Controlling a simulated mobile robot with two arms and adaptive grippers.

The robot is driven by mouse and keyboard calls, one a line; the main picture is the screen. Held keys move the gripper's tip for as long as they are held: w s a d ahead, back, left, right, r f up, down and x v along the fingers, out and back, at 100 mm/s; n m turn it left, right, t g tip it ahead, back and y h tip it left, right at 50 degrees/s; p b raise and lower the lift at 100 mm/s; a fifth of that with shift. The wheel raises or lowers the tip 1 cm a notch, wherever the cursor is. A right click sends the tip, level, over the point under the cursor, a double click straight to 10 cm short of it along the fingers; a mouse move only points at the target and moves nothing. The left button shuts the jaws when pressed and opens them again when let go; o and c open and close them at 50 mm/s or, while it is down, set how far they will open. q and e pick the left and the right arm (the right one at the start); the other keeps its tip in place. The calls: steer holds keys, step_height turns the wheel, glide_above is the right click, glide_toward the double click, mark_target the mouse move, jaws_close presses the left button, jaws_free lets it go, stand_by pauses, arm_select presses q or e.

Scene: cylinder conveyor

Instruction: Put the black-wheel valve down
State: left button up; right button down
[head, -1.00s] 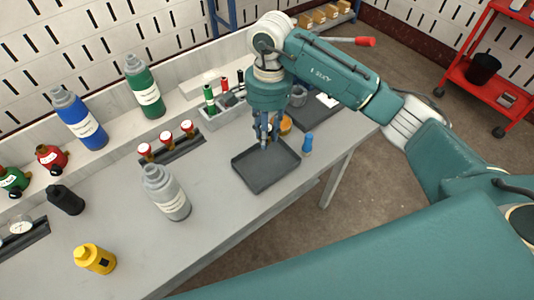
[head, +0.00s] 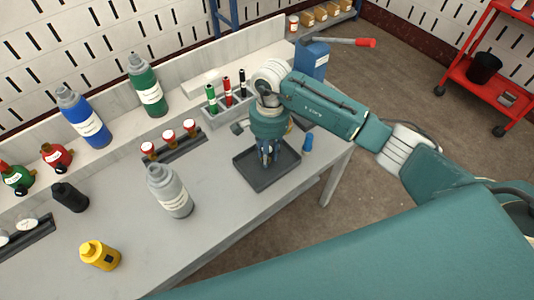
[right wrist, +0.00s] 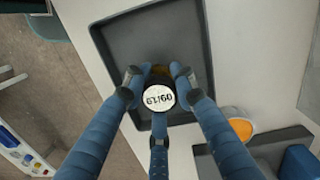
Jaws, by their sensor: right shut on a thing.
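My right gripper (right wrist: 155,90) is shut on the black-wheel valve (right wrist: 160,96), which shows in the right wrist view as a dark round wheel with a white disc marked with digits; a little brass-coloured body shows behind it. The gripper (head: 268,157) points down over the dark grey tray (head: 285,168) on the bench. The fingers hide most of the valve in the head view. I cannot tell whether the valve touches the tray floor. The tray (right wrist: 205,45) looks otherwise empty in the right wrist view. My left gripper is not in view.
A holder with coloured tubes (head: 227,105) is behind.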

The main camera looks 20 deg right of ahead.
steer(key=shift+f, duration=0.2)
steer(key=c, duration=1.4)
jaws_free()
steer(key=shift+r, duration=0.1)
steer(key=shift+r+p, duration=0.3)
steer(key=r+b, duration=0.1)
steer(key=r, duration=0.2)
steer(key=r+b, duration=0.1)
steer(key=r, duration=0.3)
steer(key=r+b, duration=0.1)
steer(key=r, duration=0.2)
steer(key=shift+w+d+r, duration=0.2)
steer(key=shift+w+d, duration=0.15)
steer(key=shift+r, duration=0.65)
